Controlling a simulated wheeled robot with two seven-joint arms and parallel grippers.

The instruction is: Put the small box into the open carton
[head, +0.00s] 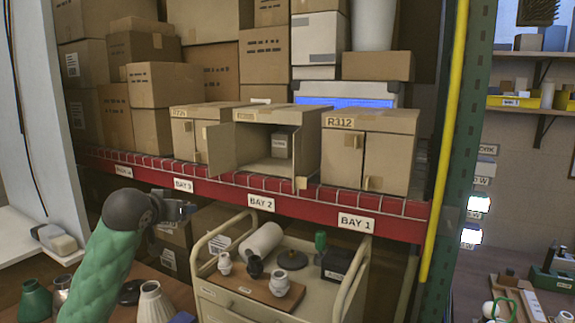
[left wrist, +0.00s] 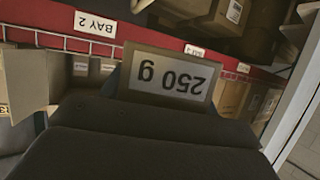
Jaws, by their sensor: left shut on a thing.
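The open carton (head: 284,117) stands on the red-edged shelf above the BAY 2 label, its front open and a flap swung out to the left. A small light box (head: 280,145) with a label stands inside it, towards the back. My left gripper (head: 187,209) is in front of the shelf, below and left of the carton. In the left wrist view a grey-faced block marked 250 g (left wrist: 170,80), its text upside down, is at the jaws, which are shut on it. The fingertips are largely hidden there. My right gripper is not in view.
A closed carton marked R312 (head: 370,150) stands right of the open one, another closed carton (head: 186,135) left. The red shelf edge (head: 310,210) has a wire lip. Below is a cart (head: 225,300) with lamp parts. A yellow pole (head: 447,130) rises at right.

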